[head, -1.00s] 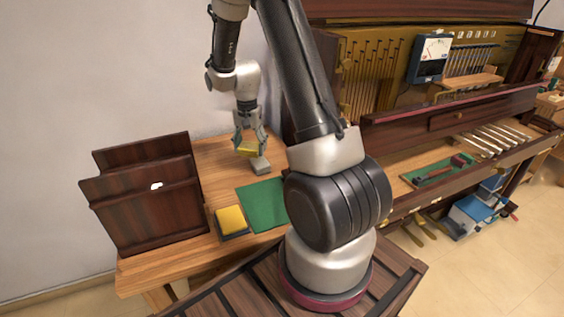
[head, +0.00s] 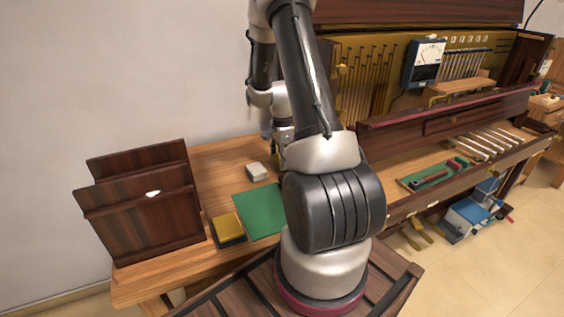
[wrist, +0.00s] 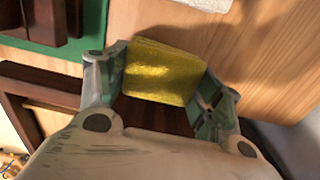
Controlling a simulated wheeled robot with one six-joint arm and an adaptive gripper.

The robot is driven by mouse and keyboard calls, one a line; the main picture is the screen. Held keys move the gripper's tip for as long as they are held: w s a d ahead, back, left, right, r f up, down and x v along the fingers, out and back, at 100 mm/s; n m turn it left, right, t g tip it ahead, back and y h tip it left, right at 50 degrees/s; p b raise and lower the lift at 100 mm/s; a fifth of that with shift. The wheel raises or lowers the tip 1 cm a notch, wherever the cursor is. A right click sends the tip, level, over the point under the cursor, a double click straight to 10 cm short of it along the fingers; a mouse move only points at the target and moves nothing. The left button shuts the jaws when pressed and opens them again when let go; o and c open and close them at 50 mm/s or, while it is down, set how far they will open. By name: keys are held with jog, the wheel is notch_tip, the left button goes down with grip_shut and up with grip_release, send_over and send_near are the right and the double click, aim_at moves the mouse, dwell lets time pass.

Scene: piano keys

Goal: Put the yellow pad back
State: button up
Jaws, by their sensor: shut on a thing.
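In the wrist view a yellow pad (wrist: 163,72) sits between the two fingers of my gripper (wrist: 165,80), which is shut on it. The pad is held above a wooden surface and casts a shadow there. In the head view my gripper is mostly hidden behind my own arm, and the held pad cannot be made out. A second yellow pad (head: 227,226) lies on a dark base at the front of the wooden bench, left of the green mat (head: 258,212).
A pale grey block (head: 256,172) stands on the wooden bench (head: 215,165) behind the mat. A dark wooden rack (head: 145,205) stands at the left. The opened piano (head: 440,120) with a meter (head: 424,62) fills the right. Bare bench shows around the grey block.

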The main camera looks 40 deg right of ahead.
jog(key=shift+f, duration=0.7)
jog(key=shift+f, duration=0.1)
jog(key=o, duration=1)
jog(key=s+a+r+n+t, duration=0.1)
jog(key=s+a+r+n, duration=0.15)
jog(key=r, duration=0.95)
jog(key=s+a+r+n, duration=0.1)
jog(key=a+r+n, duration=0.25)
jog(key=r, duration=0.75)
jog(key=s+a+r+n+t, duration=0.1)
jog(key=s+a+r+n, duration=0.4)
jog(key=s, duration=0.4)
jog(key=s+a+r+n+t, duration=0.2)
jog(key=s+a+r+n, duration=0.3)
jog(key=s+n, duration=0.5)
jog(key=a, duration=0.2)
jog(key=shift+a, duration=0.3)
